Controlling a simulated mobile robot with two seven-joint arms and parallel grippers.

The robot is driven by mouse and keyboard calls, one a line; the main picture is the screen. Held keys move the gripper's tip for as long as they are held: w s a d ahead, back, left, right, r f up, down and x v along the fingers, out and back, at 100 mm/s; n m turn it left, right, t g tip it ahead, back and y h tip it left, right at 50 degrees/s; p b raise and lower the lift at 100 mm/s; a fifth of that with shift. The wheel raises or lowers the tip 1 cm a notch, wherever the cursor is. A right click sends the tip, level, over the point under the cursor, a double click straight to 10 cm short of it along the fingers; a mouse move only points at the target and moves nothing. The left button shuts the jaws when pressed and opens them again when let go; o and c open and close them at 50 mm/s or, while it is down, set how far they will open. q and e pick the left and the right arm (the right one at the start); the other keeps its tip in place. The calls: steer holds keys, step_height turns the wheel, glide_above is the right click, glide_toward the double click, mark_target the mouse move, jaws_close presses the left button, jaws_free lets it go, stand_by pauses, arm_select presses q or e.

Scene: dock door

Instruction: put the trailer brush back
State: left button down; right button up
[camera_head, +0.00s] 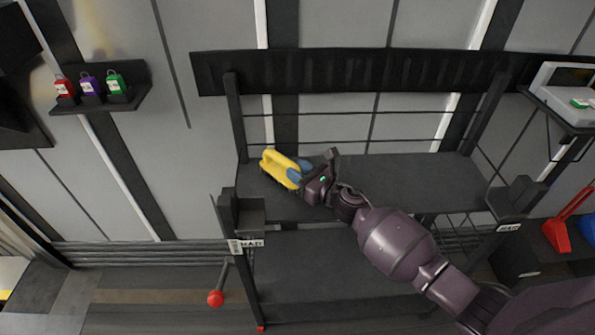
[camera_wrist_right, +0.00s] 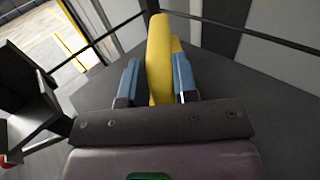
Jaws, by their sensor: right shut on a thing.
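The yellow trailer brush (camera_head: 271,165) is at the left end of the rack's upper shelf (camera_head: 400,178). My right gripper (camera_head: 297,174) reaches in from the right and is shut on it. In the right wrist view, the blue-padded fingers of the right gripper (camera_wrist_right: 157,75) close on both sides of the yellow brush (camera_wrist_right: 163,35). Its lower part is hidden behind the gripper. I cannot tell whether the brush touches the shelf or is just above it. My left gripper is not in view.
A small open black bin (camera_head: 262,216) is at the shelf's front left corner. Posts and back rails frame the shelf, whose right part is clear. Several coloured padlocks (camera_head: 90,86) stand on a wall ledge at left. A red dustpan-like thing (camera_head: 560,228) is at right.

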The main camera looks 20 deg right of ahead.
steer(key=o, duration=1)
